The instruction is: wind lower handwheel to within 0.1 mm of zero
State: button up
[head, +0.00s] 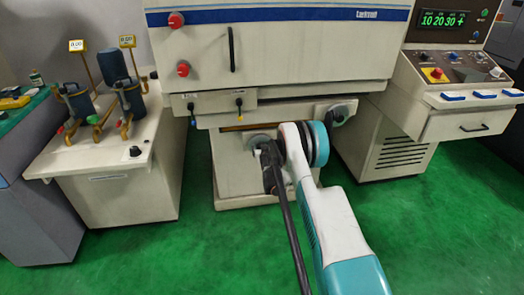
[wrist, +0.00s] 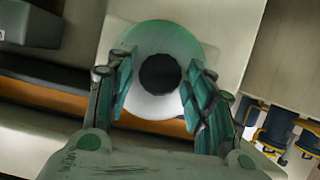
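The lower handwheel is a pale round disc with a dark central hub. It sits low on the front of the machine, partly hidden by my gripper in the head view (head: 258,138). In the wrist view the handwheel (wrist: 160,103) faces me. My gripper (wrist: 160,95) has its two fingers apart, one on each side of the hub, overlapping the disc's sides. A gap shows between each finger and the hub; whether the fingers touch the disc I cannot tell. The green readout (head: 442,19) at the upper right seems to show 10 20.90 +.
A second handwheel (head: 341,113) is just up and right of my wrist. Two small levers (head: 239,102) hang above left. A side bench (head: 110,150) with pumps stands left, and a control console (head: 455,80) right. Green floor is clear in front.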

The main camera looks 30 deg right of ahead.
jog(key=c, duration=0.6)
jog(key=shift+a, duration=0.1)
jog(key=shift+f+n+g+h, duration=0.1)
jog(key=shift+n+g+h, duration=0.2)
jog(key=shift+n+h, duration=1.1)
jog(key=o, duration=1.1)
jog(key=shift+a, duration=0.1)
